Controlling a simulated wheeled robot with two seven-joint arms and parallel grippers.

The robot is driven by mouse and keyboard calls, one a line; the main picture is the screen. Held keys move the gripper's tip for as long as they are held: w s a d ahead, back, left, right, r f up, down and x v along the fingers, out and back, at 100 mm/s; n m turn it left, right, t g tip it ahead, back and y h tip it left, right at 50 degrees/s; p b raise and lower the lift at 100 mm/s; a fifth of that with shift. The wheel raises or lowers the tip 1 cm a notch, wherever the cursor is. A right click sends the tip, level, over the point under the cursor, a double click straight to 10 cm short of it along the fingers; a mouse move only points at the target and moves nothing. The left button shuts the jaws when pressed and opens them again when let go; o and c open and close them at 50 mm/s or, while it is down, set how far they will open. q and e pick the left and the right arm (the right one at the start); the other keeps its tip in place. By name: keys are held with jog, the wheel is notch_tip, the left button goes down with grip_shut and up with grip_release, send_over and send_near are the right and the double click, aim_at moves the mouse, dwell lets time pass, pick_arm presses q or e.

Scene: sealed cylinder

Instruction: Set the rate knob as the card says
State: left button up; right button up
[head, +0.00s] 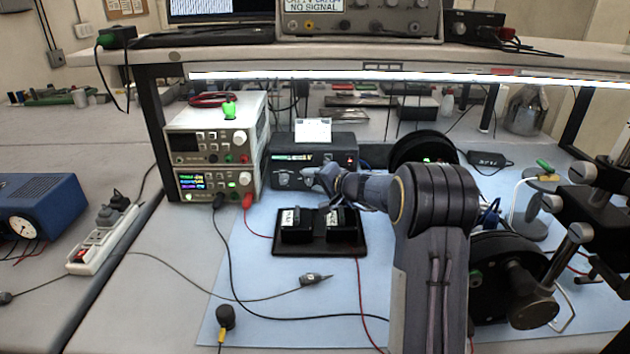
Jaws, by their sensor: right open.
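A dark box (283,172) stands at the back of the blue mat, with a small lit display and controls on its front. A white card (313,125) stands upright on top of it; its writing is too small to read. My right gripper (313,174) is open in front of the right part of the box's front. It covers part of that front, so I cannot clearly make out the rate knob or tell whether a finger touches it. My right arm comes up from the lower right. My left gripper is not in view.
Stacked bench instruments (215,150) stand left of the box. A black tray (284,248) with two labelled black blocks lies just in front of my gripper. Dark reels (425,150) stand to the right. Loose cables cross the mat (270,300). A shelf (330,52) overhangs the back.

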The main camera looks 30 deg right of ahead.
notch_tip(320, 180, up, 3)
jog(key=shift+w+r+p, duration=0.1)
jog(key=shift+r+p, duration=0.1)
jog(key=shift+p, duration=0.1)
jog(key=s+a+r, duration=0.7)
jog(key=s+r, duration=0.2)
jog(key=s, duration=0.3)
jog(key=shift+a+r, duration=0.3)
